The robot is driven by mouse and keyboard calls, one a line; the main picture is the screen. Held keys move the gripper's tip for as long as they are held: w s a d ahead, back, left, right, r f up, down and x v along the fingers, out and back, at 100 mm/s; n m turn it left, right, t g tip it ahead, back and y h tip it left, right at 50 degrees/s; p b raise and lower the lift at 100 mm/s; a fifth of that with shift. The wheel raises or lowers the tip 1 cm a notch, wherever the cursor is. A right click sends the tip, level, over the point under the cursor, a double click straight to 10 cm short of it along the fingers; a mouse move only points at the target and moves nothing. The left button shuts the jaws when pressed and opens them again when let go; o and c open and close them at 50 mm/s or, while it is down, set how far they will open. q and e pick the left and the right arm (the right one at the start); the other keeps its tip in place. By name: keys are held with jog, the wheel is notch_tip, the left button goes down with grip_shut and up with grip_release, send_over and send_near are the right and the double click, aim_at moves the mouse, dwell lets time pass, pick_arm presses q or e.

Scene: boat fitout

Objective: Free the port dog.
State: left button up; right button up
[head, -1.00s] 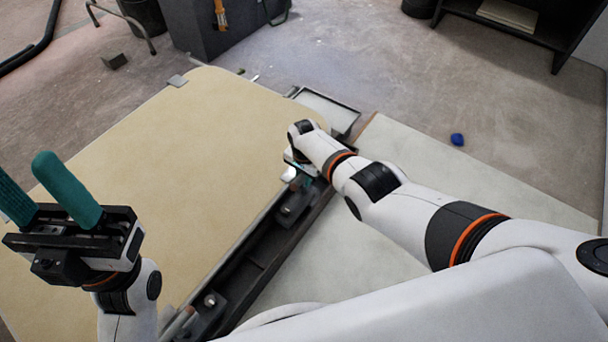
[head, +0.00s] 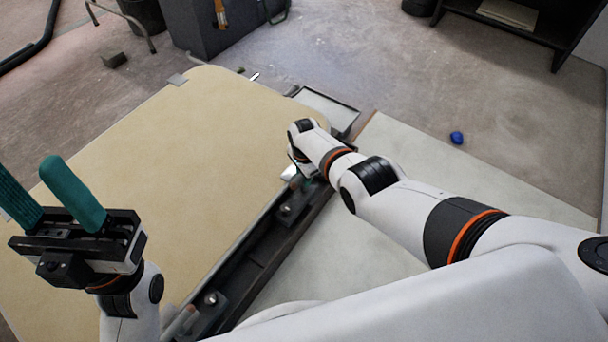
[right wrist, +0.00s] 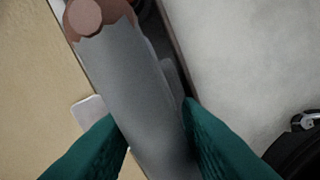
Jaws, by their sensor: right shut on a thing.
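In the right wrist view, a grey metal lever (right wrist: 130,95) with a worn reddish-brown round end (right wrist: 88,18) runs between the teal fingers of my right gripper (right wrist: 155,125). The gripper is shut on this lever, which seems to be the dog. In the head view, my right gripper (head: 300,172) is at the far part of the hatch edge, mostly hidden by its own wrist. My left gripper (head: 26,172) is over the left of the tan panel (head: 190,165), fingers apart and empty, one cut off by the picture edge.
A dark rail (head: 255,250) with fittings, including one at the near end (head: 211,299), runs along the panel's right edge. A pale board (head: 400,230) lies to its right. A shallow tray (head: 328,106) sits beyond. A small blue object (head: 457,138) lies on the floor.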

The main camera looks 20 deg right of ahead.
jog(key=o, duration=0.9)
jog(key=shift+r, duration=0.1)
